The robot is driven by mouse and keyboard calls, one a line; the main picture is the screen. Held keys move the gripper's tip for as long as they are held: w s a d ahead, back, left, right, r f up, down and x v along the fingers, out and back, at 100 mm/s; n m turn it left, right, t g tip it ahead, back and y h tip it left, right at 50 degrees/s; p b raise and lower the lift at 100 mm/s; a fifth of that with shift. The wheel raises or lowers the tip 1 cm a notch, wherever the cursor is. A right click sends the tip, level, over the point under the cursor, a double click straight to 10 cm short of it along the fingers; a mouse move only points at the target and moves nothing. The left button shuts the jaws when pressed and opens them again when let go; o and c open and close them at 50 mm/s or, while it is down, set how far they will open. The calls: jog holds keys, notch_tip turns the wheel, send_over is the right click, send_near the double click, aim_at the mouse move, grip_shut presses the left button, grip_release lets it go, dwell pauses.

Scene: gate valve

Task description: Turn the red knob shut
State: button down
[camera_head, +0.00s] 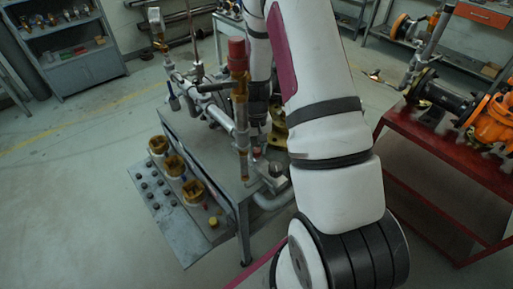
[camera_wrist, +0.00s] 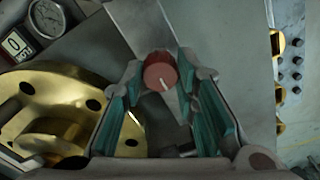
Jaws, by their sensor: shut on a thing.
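The red knob (camera_wrist: 160,70) is a small round dial with a white pointer line, in the upper middle of the wrist view. Its line points down and slightly right. My gripper (camera_wrist: 161,84) has its two teal-padded fingers on either side of the knob and is shut on it. In the head view my arm hides the knob, and my gripper cannot be made out clearly there.
A large brass flange (camera_wrist: 62,100) is close on the left in the wrist view, with a round gauge (camera_wrist: 47,18) and a digital display (camera_wrist: 15,46). The grey pipe bench (camera_head: 212,160) carries a red-topped valve (camera_head: 237,55). A red table (camera_head: 430,165) stands right.

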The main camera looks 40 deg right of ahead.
aim_at(257, 150)
jog(key=c, duration=1.2)
grip_release()
jog(key=shift+c, duration=0.2)
notch_tip(257, 150, up, 12)
